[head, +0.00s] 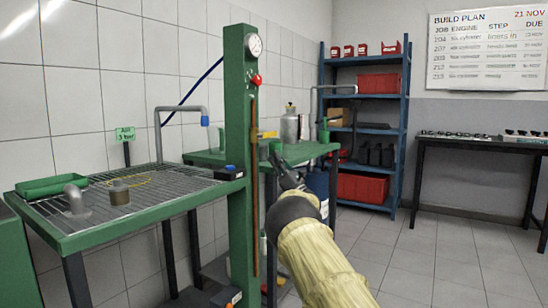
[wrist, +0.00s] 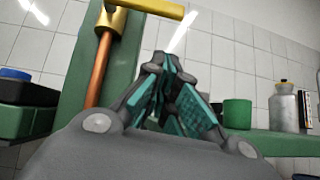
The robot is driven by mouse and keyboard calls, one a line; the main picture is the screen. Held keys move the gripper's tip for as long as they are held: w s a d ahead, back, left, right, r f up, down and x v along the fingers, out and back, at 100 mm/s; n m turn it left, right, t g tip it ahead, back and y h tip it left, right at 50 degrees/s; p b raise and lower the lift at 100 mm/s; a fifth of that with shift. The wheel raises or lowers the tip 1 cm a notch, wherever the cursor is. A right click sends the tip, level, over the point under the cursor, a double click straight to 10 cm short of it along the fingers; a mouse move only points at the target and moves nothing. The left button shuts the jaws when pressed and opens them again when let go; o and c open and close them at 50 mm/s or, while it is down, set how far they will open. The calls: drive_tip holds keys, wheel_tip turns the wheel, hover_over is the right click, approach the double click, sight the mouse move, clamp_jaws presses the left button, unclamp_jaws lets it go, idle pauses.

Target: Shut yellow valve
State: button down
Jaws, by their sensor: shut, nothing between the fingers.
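The yellow valve (head: 267,134) is on the green post, at the top of a copper pipe. In the wrist view its yellow handle (wrist: 152,8) sticks out to the right, across the pipe, at the top edge of the picture. My gripper (head: 277,156) is just right of the post and a little below the handle in the head view. In the wrist view my gripper (wrist: 166,62) has its fingers together, with nothing between them. The fingertips are below and right of the handle, apart from it in the picture.
The green post (head: 238,120) carries a gauge (head: 253,45) and a red knob (head: 256,80). A green bench behind holds a grey bottle (head: 290,127); a green mug (wrist: 237,113) shows in the wrist view. A grated table (head: 150,195) stands left; floor at right is clear.

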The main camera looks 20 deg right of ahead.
drive_tip(key=p+v, duration=0.2)
drive_tip(key=v, duration=0.6)
drive_tip(key=shift+s+d, duration=0.2)
drive_tip(key=shift+d, duration=0.2)
drive_tip(key=shift+f, duration=0.2)
